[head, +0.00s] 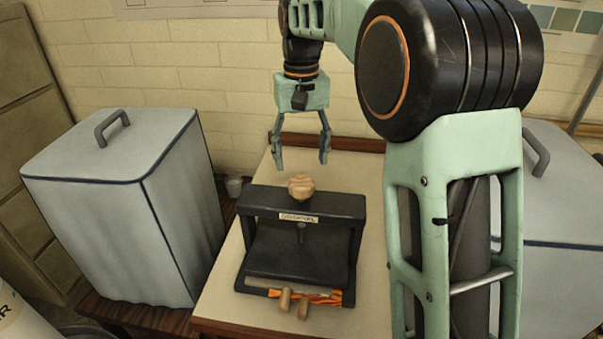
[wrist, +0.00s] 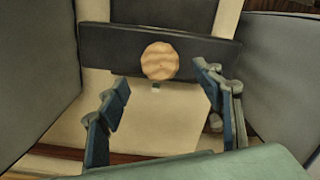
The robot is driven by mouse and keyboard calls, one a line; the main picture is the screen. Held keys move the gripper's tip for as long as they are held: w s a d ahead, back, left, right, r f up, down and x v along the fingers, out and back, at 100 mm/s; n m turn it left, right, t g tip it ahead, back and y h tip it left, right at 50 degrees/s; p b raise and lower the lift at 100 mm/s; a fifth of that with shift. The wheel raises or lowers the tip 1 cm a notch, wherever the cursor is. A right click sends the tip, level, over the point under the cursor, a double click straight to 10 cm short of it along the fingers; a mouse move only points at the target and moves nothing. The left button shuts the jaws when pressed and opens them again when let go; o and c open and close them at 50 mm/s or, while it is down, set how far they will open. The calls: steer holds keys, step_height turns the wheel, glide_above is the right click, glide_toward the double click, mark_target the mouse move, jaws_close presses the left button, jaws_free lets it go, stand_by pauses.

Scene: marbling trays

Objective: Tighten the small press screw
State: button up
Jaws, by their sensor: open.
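The small black press (head: 262,248) stands on a pale board on the table, with a label on its crossbar. In the wrist view the knob (wrist: 160,61) lies beyond the fingertips, against the dark crossbar (wrist: 105,45). My gripper (head: 300,160) is open and empty, pointing down above and behind the knob, not touching it. It also shows in the wrist view (wrist: 162,82), with its fingers spread wide.
A grey lidded bin (head: 110,205) stands left of the press and another (head: 555,240) right of it. Wooden-handled tools (head: 294,304) lie at the press's front. A brick wall (head: 160,70) is behind.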

mark_target(302, 181)
step_height(302, 181, up, 5)
steer(key=shift+r, duration=0.1)
steer(key=shift+d, duration=0.1)
stand_by(2.5)
